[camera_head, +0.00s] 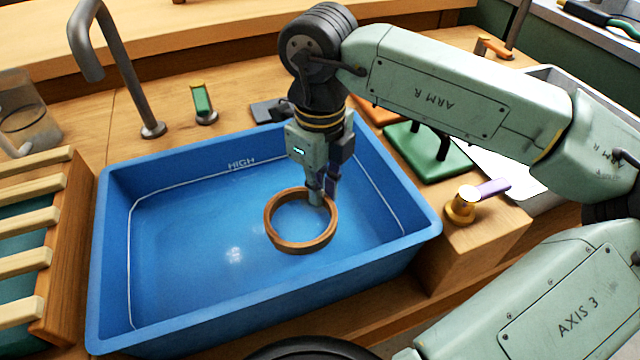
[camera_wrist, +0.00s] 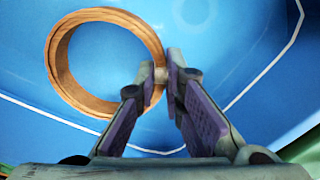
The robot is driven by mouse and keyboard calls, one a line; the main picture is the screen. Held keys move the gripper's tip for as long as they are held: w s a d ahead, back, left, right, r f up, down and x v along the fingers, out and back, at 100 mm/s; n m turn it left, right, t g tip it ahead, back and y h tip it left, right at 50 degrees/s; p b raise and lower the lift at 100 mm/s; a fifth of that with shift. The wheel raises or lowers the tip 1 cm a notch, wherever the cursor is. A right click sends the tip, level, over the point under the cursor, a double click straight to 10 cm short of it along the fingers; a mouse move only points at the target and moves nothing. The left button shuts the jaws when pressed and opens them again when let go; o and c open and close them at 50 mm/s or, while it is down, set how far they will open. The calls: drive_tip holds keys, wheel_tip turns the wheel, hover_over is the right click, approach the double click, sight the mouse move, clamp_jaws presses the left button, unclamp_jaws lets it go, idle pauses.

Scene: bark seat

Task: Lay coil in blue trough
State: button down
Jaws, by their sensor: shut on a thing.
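The coil is a brown wooden-looking ring (camera_head: 272,232) in the head view, over the right half of the blue trough (camera_head: 110,262). My gripper (camera_head: 322,197) points down and is shut on the ring's far right rim. In the wrist view the ring (camera_wrist: 62,82) lies left of the fingertips, and its right side is between my gripper's fingers (camera_wrist: 163,80). The trough is a blue basin with a white line marked HIGH around its inner wall. It seems to hold clear water. I cannot tell whether the ring touches the water or hangs just above it.
A grey curved tap (camera_head: 112,70) and a green-handled valve (camera_head: 203,103) stand behind the trough. A slatted wooden rack (camera_head: 30,262) is at the left. A green board with pegs (camera_head: 428,152) and a brass valve (camera_head: 461,206) are at the right. The trough's left half is clear.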

drive_tip(key=shift+f, duration=0.4)
drive_tip(key=c, duration=1.6)
unclamp_jaws()
drive_tip(key=shift+o, duration=0.4)
drive_tip(key=shift+o, duration=1.1)
drive_tip(key=shift+r, duration=0.1)
wheel_tip(320, 180, up, 14)
drive_tip(key=p, duration=0.9)
